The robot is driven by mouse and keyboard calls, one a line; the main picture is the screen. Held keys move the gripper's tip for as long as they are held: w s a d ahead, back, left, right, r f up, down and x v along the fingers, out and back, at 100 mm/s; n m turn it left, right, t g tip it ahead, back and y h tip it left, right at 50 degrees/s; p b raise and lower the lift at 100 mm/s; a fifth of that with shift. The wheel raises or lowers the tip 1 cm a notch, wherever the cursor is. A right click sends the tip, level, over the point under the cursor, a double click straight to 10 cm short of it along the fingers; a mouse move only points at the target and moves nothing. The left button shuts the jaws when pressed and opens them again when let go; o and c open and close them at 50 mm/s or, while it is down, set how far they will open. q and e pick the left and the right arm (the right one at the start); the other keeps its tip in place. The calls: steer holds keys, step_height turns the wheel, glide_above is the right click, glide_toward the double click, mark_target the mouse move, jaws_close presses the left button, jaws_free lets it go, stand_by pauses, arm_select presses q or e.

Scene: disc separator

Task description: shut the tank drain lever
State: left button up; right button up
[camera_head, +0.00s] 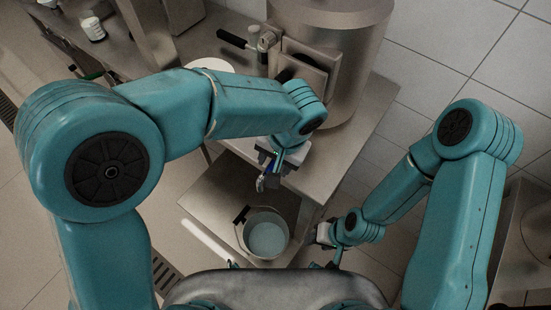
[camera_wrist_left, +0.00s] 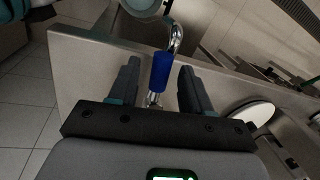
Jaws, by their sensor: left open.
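The drain lever has a blue sleeve (camera_wrist_left: 161,72) on a curved chrome rod. In the left wrist view the sleeve stands between the two black fingers of my left gripper (camera_wrist_left: 160,82), with a visible gap on both sides. The gripper is open. In the head view my left gripper (camera_head: 269,170) is at the front edge of the bench below the steel tank (camera_head: 335,55), and my arm hides most of the tap. My right gripper (camera_head: 325,235) is low at the right of the pot; its fingers are too small to judge.
A steel pot (camera_head: 242,232) with pale blue liquid stands on a lower shelf (camera_head: 205,205) below the bench (camera_head: 345,150). A black-handled valve (camera_head: 235,40) sticks out left of the tank. A white bottle (camera_head: 93,28) stands on the counter at upper left.

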arm_select(q)
jaws_close()
steer(key=d+n+b, duration=0.1)
steer(key=n, duration=0.1)
steer(key=d+n+b, duration=0.1)
steer(key=n, duration=0.1)
steer(key=shift+s+d+n+g, duration=0.2)
steer(key=shift+n+g, duration=0.1)
steer(key=shift+g, duration=0.1)
steer(key=n, duration=0.1)
steer(key=d+n, duration=0.1)
steer(key=n, duration=0.1)
steer(key=shift+w+d+n+g, duration=0.25)
steer(key=shift+d+n+g, duration=0.05)
steer(key=shift+d+g, duration=0.1)
steer(key=shift+w+d+n+g+p, duration=0.2)
steer(key=shift+d+n, duration=0.15)
steer(key=shift+n, duration=0.45)
steer(key=shift+w+d+n+g+p, duration=0.1)
steer(key=shift+w+d+n, duration=0.2)
steer(key=shift+n, duration=0.5)
steer(key=shift+w+d+n+g+p, duration=0.15)
steer(key=shift+d+n, duration=0.2)
steer(key=shift+n, duration=0.45)
